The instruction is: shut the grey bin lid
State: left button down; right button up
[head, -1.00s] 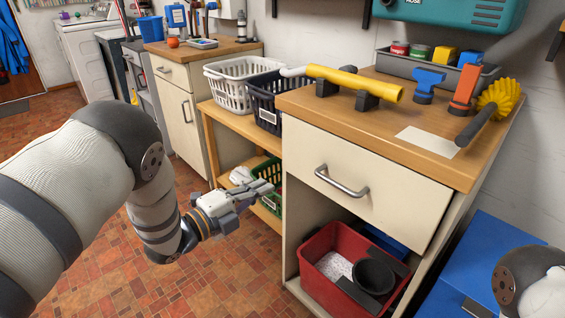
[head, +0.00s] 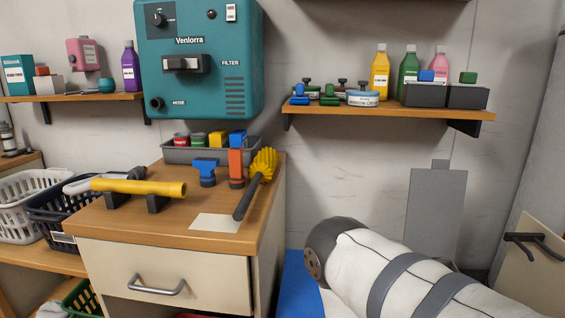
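A flat grey panel (head: 436,208) with a small tab on top stands upright against the wall, right of centre in the head view. It looks like the grey bin lid in a raised position. Its lower end and any bin below it are hidden behind my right arm, which crosses the lower right. My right gripper is out of view, and so is my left gripper.
A wooden-topped cabinet (head: 105,223) with a drawer stands at left, holding a yellow tube (head: 140,187) and brushes. A blue surface (head: 299,284) lies beside it. A shelf (head: 390,108) with bottles hangs above. A beige panel with a dark handle (head: 534,245) is at far right.

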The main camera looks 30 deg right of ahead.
aim_at(436, 195)
jog(key=z, duration=1.8)
